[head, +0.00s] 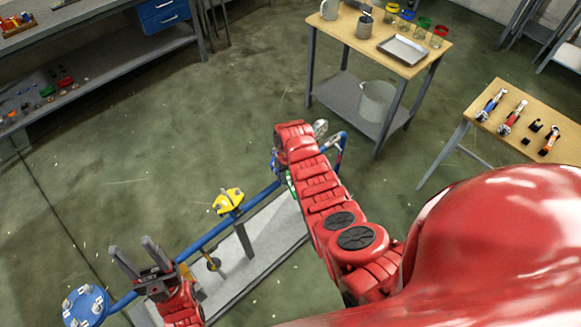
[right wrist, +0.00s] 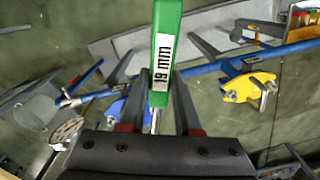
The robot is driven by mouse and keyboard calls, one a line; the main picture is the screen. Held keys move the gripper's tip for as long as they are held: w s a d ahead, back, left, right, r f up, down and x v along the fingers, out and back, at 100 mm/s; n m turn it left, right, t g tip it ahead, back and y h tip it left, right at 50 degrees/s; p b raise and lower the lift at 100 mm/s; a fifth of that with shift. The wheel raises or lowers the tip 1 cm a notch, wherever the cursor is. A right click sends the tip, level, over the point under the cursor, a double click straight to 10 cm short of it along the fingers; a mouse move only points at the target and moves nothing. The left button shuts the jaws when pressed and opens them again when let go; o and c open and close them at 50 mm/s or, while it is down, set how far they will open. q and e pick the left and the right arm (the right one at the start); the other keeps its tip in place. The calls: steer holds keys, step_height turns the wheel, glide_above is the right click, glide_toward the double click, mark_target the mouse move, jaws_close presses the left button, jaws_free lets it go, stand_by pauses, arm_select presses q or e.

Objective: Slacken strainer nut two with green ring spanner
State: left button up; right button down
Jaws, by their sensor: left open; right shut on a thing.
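The green spanner (right wrist: 165,40), labelled 19 mm, stands upright in the right wrist view. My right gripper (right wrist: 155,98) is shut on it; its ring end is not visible. In the head view a sliver of green (head: 290,184) shows beside my right arm, which hides that gripper. The blue pipe (head: 207,238) carries a yellow fitting (head: 229,201); the fitting also shows in the right wrist view (right wrist: 247,86). A blue fitting (right wrist: 112,110) is partly hidden behind my right gripper. I cannot tell which nut is strainer nut two. My left gripper (head: 138,252) is open and empty near the blue round flange (head: 86,305).
A grey base plate (head: 268,236) lies beneath the pipe. A wooden table (head: 385,40) with beakers and a tray stands at the back. A smaller table (head: 530,120) with tools is at the right. A workbench (head: 90,50) is at upper left. The floor between is clear.

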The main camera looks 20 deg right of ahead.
steer(key=shift+f, duration=0.1)
step_height(320, 180, down, 4)
steer(key=b, duration=0.4)
stand_by(0.4)
stand_by(0.8)
steer(key=shift+f+b, duration=1.65)
steer(key=shift+b, duration=0.05)
stand_by(0.6)
steer(key=d+n+b, duration=0.2)
steer(key=shift+w+d+f, duration=0.1)
steer(key=shift+d, duration=0.25)
